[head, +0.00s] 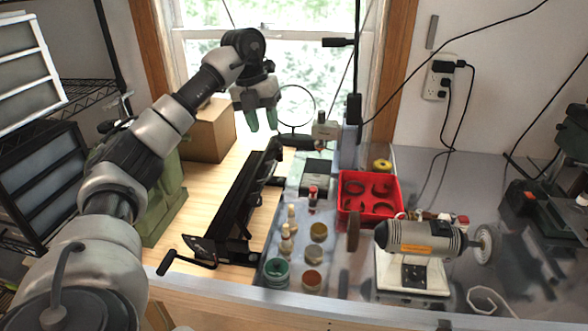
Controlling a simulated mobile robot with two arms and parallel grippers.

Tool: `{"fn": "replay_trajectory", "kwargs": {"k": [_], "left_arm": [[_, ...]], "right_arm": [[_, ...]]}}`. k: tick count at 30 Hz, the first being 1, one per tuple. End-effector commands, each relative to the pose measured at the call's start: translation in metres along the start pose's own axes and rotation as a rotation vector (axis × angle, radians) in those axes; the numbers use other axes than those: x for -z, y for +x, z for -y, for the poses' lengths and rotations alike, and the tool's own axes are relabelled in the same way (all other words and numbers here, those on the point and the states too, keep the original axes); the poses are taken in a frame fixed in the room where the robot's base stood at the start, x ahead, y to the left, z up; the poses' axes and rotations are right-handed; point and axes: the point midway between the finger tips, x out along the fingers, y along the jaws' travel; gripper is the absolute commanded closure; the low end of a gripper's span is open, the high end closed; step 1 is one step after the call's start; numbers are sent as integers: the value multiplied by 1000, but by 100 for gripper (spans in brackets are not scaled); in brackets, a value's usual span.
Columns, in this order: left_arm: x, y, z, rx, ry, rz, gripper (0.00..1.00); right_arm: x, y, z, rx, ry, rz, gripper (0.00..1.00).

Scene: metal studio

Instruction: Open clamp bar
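A long black bender-like tool (232,205), whose bar looks like the clamp bar, lies on the wooden bench and runs from front to back. A black crank-like handle (190,262) sticks out to the left at its near end. My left gripper (261,120) hangs above and beyond the tool's far end, with its green-tipped fingers pointing down. The fingers are apart with nothing between them, and they do not appear to touch the tool. My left arm passes over the left side of the bench. My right gripper is not in view.
A cardboard box (208,132) and a green machine (165,205) stand left of the tool. Small jars (312,280), a red tray (368,196) and a bench grinder (420,240) stand to its right. A round magnifier (296,108) is close to my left gripper.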

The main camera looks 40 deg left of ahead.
Motion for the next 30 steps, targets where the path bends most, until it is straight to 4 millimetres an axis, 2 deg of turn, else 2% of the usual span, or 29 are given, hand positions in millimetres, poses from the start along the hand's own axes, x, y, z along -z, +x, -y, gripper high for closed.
{"fn": "replay_trajectory", "kwargs": {"k": [1,5,13,21,30], "left_arm": [[2,0,-6,-1,-2,5,64],[3,8,-8,-3,0,6,64],[3,57,-7,-4,-1,2,64],[2,96,-7,-2,-1,4,64],[2,106,-7,-1,0,6,64]], "right_arm": [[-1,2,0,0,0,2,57],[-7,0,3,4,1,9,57],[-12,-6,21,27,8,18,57],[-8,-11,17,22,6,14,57],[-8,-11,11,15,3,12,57]]}}
